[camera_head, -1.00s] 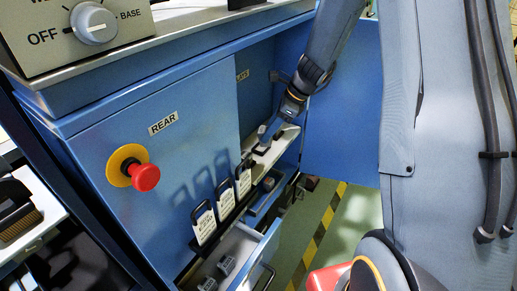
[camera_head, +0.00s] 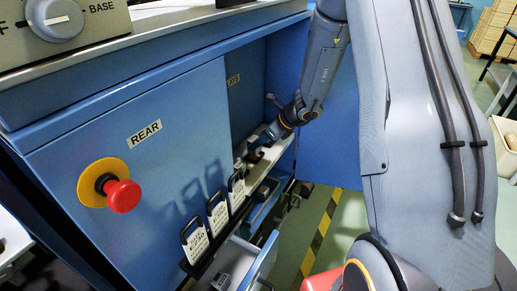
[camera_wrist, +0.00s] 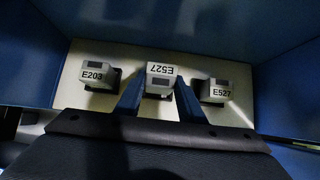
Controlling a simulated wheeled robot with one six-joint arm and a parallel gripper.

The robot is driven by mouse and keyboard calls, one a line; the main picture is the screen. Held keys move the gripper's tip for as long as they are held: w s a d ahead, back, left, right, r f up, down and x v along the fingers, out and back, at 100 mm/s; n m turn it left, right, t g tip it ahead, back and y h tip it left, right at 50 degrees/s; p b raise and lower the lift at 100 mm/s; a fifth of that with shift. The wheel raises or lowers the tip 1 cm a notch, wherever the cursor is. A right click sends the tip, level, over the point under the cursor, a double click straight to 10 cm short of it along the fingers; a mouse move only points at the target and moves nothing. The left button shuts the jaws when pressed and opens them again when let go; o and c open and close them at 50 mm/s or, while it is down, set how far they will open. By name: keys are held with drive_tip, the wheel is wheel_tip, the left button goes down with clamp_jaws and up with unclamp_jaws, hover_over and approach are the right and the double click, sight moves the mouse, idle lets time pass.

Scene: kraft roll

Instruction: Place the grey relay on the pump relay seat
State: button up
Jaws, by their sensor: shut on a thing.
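My gripper (camera_wrist: 160,92) shows in the wrist view with its two blue fingers on either side of a light grey relay (camera_wrist: 160,70). It is shut on this middle relay, whose E527 label reads upside down. A relay marked E203 (camera_wrist: 97,76) is to its left and another marked E527 (camera_wrist: 215,91) is to its right. All three are over a pale shelf (camera_wrist: 138,52). I cannot tell whether the held relay touches the shelf. In the head view my gripper (camera_head: 257,146) is small at the shelf inside the blue cabinet. No pump seat label is readable.
Several white tags with black handles (camera_head: 218,212) stand along the cabinet front. A drawer (camera_head: 262,262) is open below them. A red stop button (camera_head: 123,196) juts from the panel marked REAR. Blue walls close in on both sides of the shelf. Striped floor (camera_head: 322,232) lies to the right.

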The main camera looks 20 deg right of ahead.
drive_tip(key=shift+f, duration=1.5)
drive_tip(key=o, duration=1.2)
drive_tip(key=v, duration=1.2)
drive_tip(key=s+a+r+n+g+h, duration=0.1)
drive_tip(key=s+a+n+g, duration=0.15)
drive_tip(key=s+n, duration=0.35)
drive_tip(key=s+a+r+n+g, duration=0.2)
drive_tip(key=s+a+n, duration=0.2)
drive_tip(key=s+n, duration=0.25)
drive_tip(key=s+d+r+n+g+h, duration=0.1)
drive_tip(key=s+n+h, duration=0.3)
drive_tip(key=s+n, duration=0.9)
drive_tip(key=shift+d+r+n+h, duration=0.35)
drive_tip(key=shift+r+n, duration=0.15)
drive_tip(key=shift+n, duration=0.15)
